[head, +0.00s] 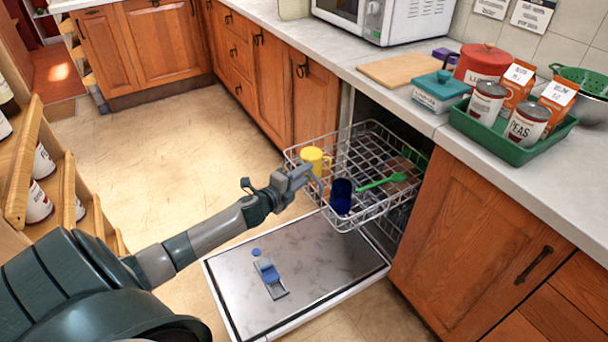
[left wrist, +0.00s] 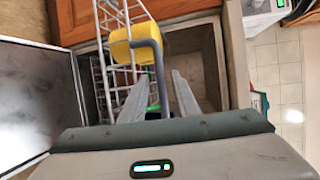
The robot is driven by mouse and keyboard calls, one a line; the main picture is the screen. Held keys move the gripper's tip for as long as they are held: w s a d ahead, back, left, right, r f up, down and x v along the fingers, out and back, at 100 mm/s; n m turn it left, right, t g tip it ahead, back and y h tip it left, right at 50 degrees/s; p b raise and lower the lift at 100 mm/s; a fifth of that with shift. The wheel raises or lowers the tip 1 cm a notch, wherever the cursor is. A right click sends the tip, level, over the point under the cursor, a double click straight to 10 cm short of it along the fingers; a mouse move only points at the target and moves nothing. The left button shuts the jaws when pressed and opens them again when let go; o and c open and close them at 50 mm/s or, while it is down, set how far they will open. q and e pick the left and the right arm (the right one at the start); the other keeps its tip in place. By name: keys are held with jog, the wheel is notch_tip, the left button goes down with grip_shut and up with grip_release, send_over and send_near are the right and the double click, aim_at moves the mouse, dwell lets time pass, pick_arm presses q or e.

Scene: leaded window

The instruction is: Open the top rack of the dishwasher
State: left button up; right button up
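The dishwasher's top rack (head: 360,205), a white wire basket, is pulled out over the lowered door (head: 318,262). It holds a yellow mug (head: 312,158), a dark blue cup (head: 341,196) and a green utensil (head: 382,182). My left gripper (head: 306,176) is at the rack's front left part, close to the yellow mug. In the left wrist view its two fingers (left wrist: 160,92) are apart, with a grey-blue bar between them; I cannot tell whether they touch it. The yellow mug (left wrist: 136,45) is just beyond. My right gripper is not in view.
A blue and grey item (head: 268,272) lies on the door. The counter above holds a microwave (head: 385,18), a cutting board (head: 398,69) and a green tray (head: 510,150) with cans and cartons. A wooden shelf (head: 70,205) stands at left. The floor between is clear.

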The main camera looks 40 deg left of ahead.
pick_arm(q)
jog(key=shift+s, duration=0.1)
dwell(0.3)
jog(key=s+r, duration=0.3)
jog(key=s, duration=1.4)
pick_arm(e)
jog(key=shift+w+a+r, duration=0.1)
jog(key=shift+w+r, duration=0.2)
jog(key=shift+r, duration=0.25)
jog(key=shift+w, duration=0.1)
